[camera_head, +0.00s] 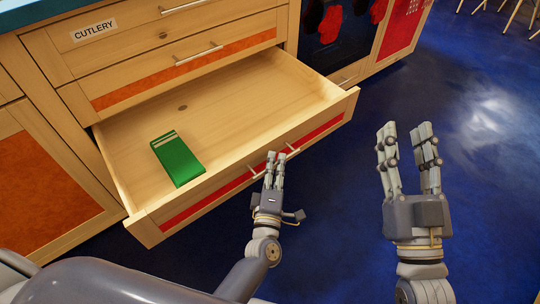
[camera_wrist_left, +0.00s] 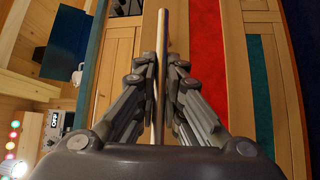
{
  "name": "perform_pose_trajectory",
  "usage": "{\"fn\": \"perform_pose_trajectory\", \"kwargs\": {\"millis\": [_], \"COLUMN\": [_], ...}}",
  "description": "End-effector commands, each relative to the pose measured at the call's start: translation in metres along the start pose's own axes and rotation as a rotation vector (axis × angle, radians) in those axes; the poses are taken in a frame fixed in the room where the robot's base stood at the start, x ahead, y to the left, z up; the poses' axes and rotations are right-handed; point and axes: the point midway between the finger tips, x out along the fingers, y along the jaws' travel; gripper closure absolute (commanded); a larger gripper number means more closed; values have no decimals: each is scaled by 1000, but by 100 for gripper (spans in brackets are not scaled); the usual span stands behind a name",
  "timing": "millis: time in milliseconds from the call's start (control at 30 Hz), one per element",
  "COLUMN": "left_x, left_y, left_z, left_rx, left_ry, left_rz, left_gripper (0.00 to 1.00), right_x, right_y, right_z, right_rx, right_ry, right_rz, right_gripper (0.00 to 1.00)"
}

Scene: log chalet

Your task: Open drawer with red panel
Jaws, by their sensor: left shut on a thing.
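The drawer with the red panel (camera_head: 207,201) is the lowest of the stack in the head view. It stands pulled far out, with its inside in full view. My left gripper (camera_head: 275,158) is shut on its metal bar handle (camera_head: 292,149), at the drawer's front. In the left wrist view the handle (camera_wrist_left: 164,40) runs between the two fingers (camera_wrist_left: 158,65), beside the red panel (camera_wrist_left: 207,60). My right gripper (camera_head: 406,132) is open and empty, over the blue floor to the right of the drawer.
A green object with pale stripes (camera_head: 177,158) lies in the open drawer. Above are a closed drawer with an orange panel (camera_head: 180,72) and one labelled CUTLERY (camera_head: 94,30). An orange-panelled door (camera_head: 42,188) is at left. Blue floor (camera_head: 480,200) is clear at right.

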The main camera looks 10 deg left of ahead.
Motion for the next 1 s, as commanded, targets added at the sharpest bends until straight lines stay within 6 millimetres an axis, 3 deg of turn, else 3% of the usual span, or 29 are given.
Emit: {"fn": "perform_pose_trajectory", "kwargs": {"millis": [467,500,867,1000], "left_x": [-3,-3,-4,-18], "left_y": [-1,-1,0,-1], "left_z": [2,2,2,2], "left_rx": [0,0,0,0], "left_ry": [1,1,0,-1], "left_rz": [-3,-3,-1,-4], "left_gripper": [100,82,82,82], "right_x": [0,0,0,0], "right_y": [1,1,0,0], "right_z": [4,4,3,3], "right_rx": [-1,-1,0,0], "right_ry": [-19,-19,-17,-17], "right_rz": [1,1,0,0], "right_gripper": [60,60,60,60]}}
